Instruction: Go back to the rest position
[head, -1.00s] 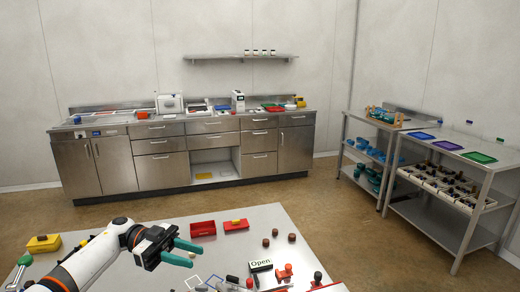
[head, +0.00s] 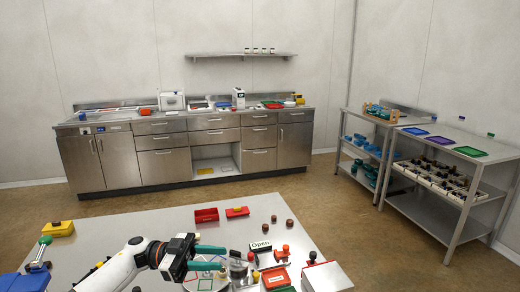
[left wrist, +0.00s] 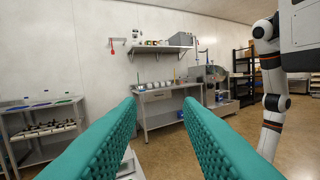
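My left gripper (head: 222,257) is at the end of my white arm, over the near table (head: 160,222) in the head view. Its two teal fingers are apart with nothing between them. In the left wrist view the left gripper (left wrist: 160,105) shows the same open, empty fingers, pointing out into the room. My right gripper is in neither view. A white arm link of mine shows at the right of the left wrist view.
The near table holds red trays (head: 206,215), a yellow bin (head: 60,229), an "Open" sign (head: 260,246), and dark round pieces. A steel counter (head: 200,150) stands along the back wall, steel racks (head: 470,175) at the right. Brown floor between is clear.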

